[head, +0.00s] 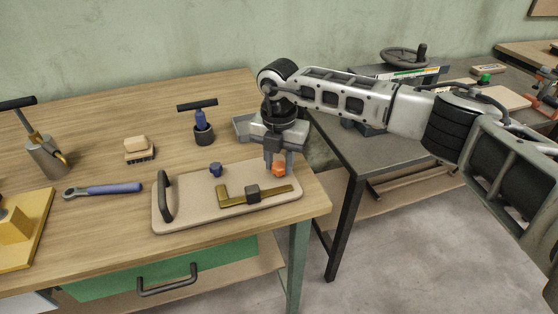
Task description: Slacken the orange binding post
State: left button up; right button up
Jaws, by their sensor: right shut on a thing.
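The orange binding post (279,169) stands at the back right of a beige board (180,222) on the wooden bench. My right gripper (279,165) points down over it and is shut on it, with a finger on either side. The fingers and palm hide its upper part. On the same board are a dark blue knob (216,170), a brass bar with a dark block (253,193), and a black handle (164,197) at the left end. My left gripper is not in view.
A grey table (372,152) stands to the right, past a gap.

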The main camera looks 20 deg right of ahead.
jog(key=n+b, duration=0.2)
jog(key=n, duration=0.1)
jog(key=shift+f+n, duration=0.1)
jog(key=shift+n, duration=0.2)
jog(key=n+b, duration=0.1)
jog(key=n, duration=0.2)
jog(key=shift+n+b, duration=0.4)
jog(key=n+b, duration=0.1)
jog(key=n, duration=0.3)
jog(key=shift+d+b, duration=0.1)
jog(key=shift+b, duration=0.3)
jog(key=shift+n+b, duration=0.3)
jog(key=shift+n, duration=0.8)
jog(key=n, duration=0.2)
jog(key=shift+n+b, duration=0.4)
jog(key=shift+n, duration=0.9)
jog(key=n+b, duration=0.1)
jog(key=n, duration=0.2)
jog(key=shift+n, duration=0.3)
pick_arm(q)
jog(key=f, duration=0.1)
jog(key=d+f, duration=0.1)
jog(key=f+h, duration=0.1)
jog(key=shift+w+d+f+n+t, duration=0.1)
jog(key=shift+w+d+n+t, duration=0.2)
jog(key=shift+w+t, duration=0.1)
pick_arm(e)
jog(key=shift+n, duration=0.9)
